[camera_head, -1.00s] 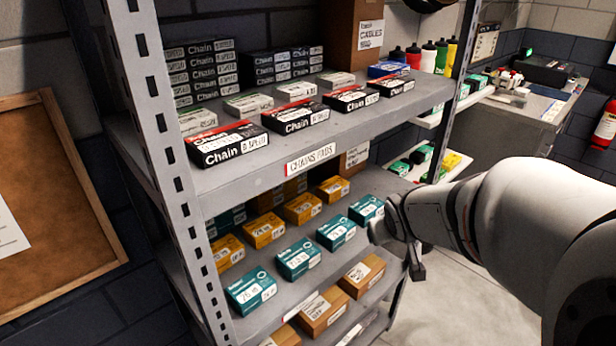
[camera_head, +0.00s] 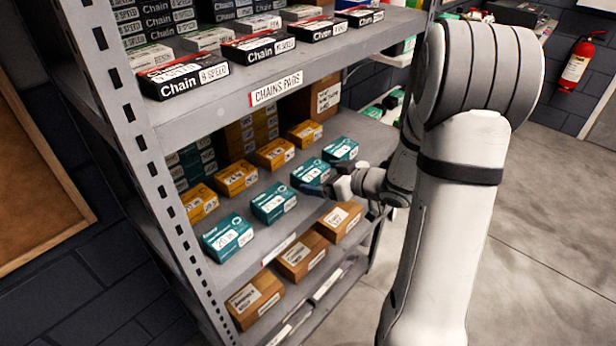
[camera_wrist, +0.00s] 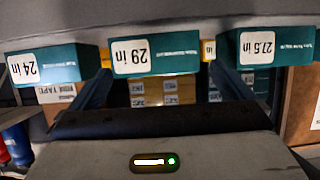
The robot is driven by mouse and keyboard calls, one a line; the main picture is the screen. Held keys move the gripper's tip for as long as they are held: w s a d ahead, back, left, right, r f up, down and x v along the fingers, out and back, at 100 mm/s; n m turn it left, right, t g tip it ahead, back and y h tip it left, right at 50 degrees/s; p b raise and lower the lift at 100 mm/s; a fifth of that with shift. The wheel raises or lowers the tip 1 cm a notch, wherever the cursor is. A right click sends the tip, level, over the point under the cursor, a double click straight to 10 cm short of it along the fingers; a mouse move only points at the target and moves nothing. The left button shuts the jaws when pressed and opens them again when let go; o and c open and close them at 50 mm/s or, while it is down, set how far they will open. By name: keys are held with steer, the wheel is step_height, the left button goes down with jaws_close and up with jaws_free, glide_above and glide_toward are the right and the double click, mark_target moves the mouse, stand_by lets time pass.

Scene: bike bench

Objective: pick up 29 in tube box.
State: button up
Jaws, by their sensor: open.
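The 29 in tube box (camera_wrist: 155,55) is teal with a white label and sits mid-picture in the wrist view, upside down. The 24 in box (camera_wrist: 42,66) is left of it and the 27.5 in box (camera_wrist: 268,47) right. My gripper (camera_wrist: 160,80) is open, its dark blue fingers at the two gaps beside the 29 in box. I cannot tell whether they touch it. In the head view my gripper (camera_head: 322,186) is at the front of the third teal box from the left (camera_head: 309,171), which matches the 29 in box by its neighbours. The gripper partly covers that box.
Orange boxes (camera_head: 237,179) stand behind the teal row. Brown boxes (camera_head: 300,255) are on the shelf below. The shelf above (camera_head: 225,100) carries chain boxes and overhangs the row. A metal upright (camera_head: 130,130) stands at the left. Open floor (camera_head: 540,220) lies right.

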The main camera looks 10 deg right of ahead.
mark_target(318, 173)
steer(key=x, duration=0.5)
steer(key=shift+w+d+r, duration=0.1)
steer(key=shift+w, duration=0.1)
steer(key=shift+c, duration=0.2)
steer(key=c, duration=0.8)
steer(key=shift+c, duration=0.2)
